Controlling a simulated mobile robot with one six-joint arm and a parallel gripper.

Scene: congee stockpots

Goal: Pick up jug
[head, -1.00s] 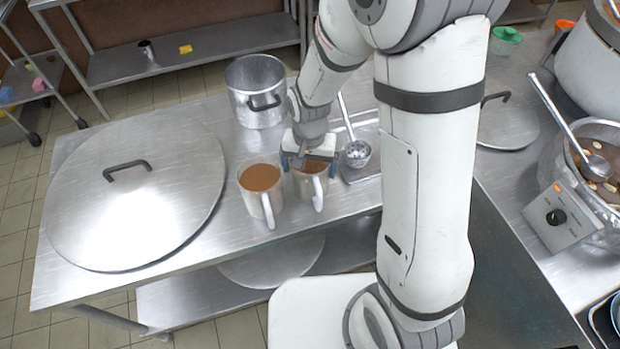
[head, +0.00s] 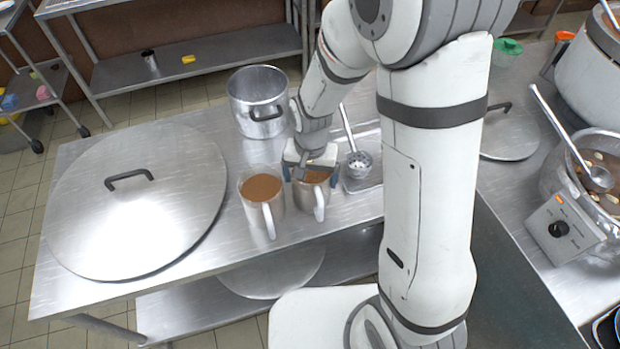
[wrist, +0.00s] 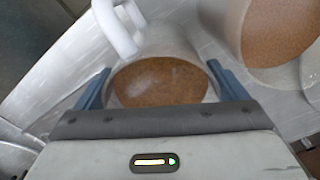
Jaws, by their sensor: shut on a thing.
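Two jugs of brown liquid with white handles stand side by side on the steel table. My gripper (head: 311,172) is shut on the right jug (head: 314,203), its fingers on either side of the rim. In the wrist view the held jug (wrist: 160,80) sits between the blue fingers (wrist: 162,92), its white handle pointing away from the gripper. The left jug (head: 262,195) is close beside it, with a narrow gap. It also shows in the wrist view (wrist: 232,25). The held jug's base looks on or very near the table; I cannot tell which.
A large round lid (head: 135,215) covers the table's left part. An open pot (head: 258,108) stands behind the jugs. A ladle (head: 359,163) rests on a tray just right of the held jug. A side counter with pots and a control box (head: 563,228) is at the right.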

